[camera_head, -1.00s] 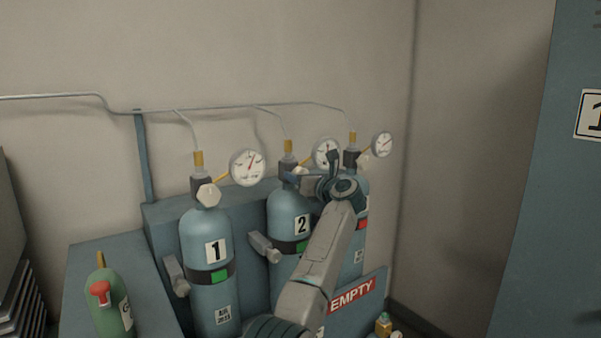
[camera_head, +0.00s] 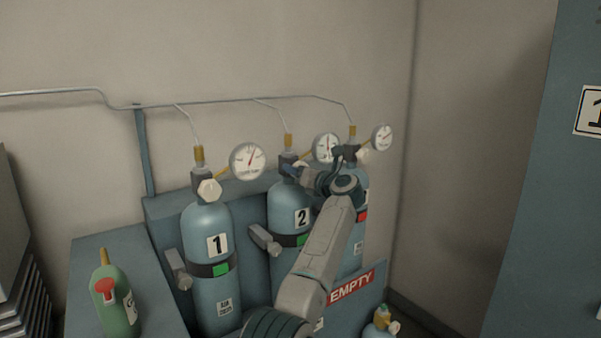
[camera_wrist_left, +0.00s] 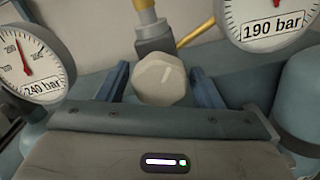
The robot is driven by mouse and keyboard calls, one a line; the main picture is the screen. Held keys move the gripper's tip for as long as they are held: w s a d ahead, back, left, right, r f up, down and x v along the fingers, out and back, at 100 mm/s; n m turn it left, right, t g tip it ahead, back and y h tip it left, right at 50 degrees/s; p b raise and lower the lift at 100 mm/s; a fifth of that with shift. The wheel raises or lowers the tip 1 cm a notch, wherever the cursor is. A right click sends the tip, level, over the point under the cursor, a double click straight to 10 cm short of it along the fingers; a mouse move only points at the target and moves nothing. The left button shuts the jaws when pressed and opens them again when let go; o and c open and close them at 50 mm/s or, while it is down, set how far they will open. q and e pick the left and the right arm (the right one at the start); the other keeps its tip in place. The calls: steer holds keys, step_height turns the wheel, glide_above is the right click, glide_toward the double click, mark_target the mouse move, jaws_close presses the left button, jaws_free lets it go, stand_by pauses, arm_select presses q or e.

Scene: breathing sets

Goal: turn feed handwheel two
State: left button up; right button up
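Cylinder two (camera_head: 291,212) is a blue bottle labelled 2, standing between cylinder one and a third bottle. Its pale, faceted feed handwheel (camera_wrist_left: 160,78) sits at the valve below a brass fitting; in the head view it is partly hidden by my gripper. My left gripper (camera_head: 297,170) is at this valve. In the left wrist view its two blue fingers (camera_wrist_left: 160,68) stand on either side of the handwheel, with narrow gaps visible, so it is open around it and not clamped. My right gripper is not in view.
Cylinder one (camera_head: 208,240) with its own handwheel (camera_head: 209,190) stands left. Gauges read 240 bar (camera_wrist_left: 30,65) and 190 bar (camera_wrist_left: 272,18). A third bottle's handwheel (camera_head: 362,157) is close right of my arm. An EMPTY sign (camera_head: 351,287) and green bottle (camera_head: 113,300) stand lower.

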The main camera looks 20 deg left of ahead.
arm_select(q)
steer(key=shift+o, duration=0.4)
steer(key=shift+d, duration=0.1)
steer(key=shift+s+d+f, duration=0.1)
steer(key=shift+s+d, duration=0.1)
steer(key=b+v, duration=0.3)
steer(key=v, duration=0.7)
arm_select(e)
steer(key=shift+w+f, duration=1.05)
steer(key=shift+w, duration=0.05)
